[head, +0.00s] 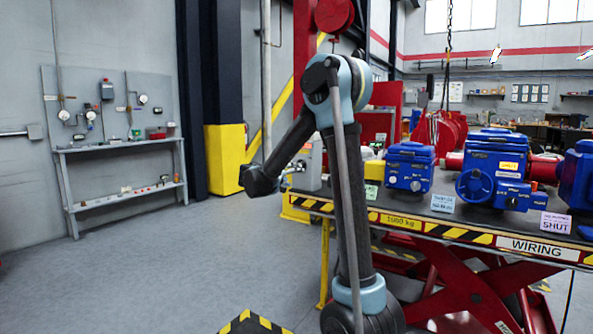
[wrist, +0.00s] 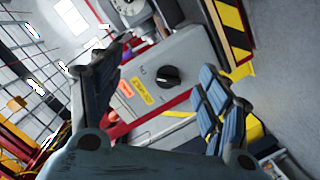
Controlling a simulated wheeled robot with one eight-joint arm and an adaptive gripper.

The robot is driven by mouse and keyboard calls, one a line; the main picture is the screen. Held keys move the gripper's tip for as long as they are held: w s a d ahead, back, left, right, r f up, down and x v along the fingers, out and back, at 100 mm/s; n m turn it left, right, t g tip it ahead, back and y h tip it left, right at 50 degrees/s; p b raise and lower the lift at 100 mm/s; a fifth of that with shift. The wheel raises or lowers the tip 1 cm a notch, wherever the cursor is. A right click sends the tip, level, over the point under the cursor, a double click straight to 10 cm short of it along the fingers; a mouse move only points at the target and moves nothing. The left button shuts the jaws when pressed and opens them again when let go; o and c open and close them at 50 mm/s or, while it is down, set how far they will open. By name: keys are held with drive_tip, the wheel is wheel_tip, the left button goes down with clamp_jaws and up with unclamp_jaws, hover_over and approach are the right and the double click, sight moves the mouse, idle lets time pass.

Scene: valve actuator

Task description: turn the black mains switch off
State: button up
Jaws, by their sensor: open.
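The black mains switch (wrist: 168,76) is a round rotary knob on the face of a grey box (wrist: 190,52). It shows in the wrist view between my fingers, beyond their tips. A small mark sits above it, too small to read. My gripper (wrist: 158,66) is open and empty, its two fingers spread on either side of the switch, with no contact visible. In the head view my gripper (head: 260,182) hangs left of the table end, in front of the grey box (head: 311,165), which my arm partly hides.
Yellow (wrist: 142,91) and orange labels sit beside the switch. In the head view, a lift table (head: 480,222) with striped edges carries several blue valve actuators (head: 409,167). The floor at left is clear.

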drive_tip(key=w+a+t, duration=0.2)
drive_tip(key=w+a, duration=0.3)
drive_tip(key=a, duration=0.2)
drive_tip(key=x, duration=1.7)
drive_tip(key=shift+d+r, duration=0.15)
drive_tip(key=shift+r, duration=0.25)
drive_tip(key=shift+s, duration=0.15)
drive_tip(key=shift+c, duration=0.6)
drive_tip(key=shift+n, duration=0.3)
drive_tip(key=c, duration=0.9)
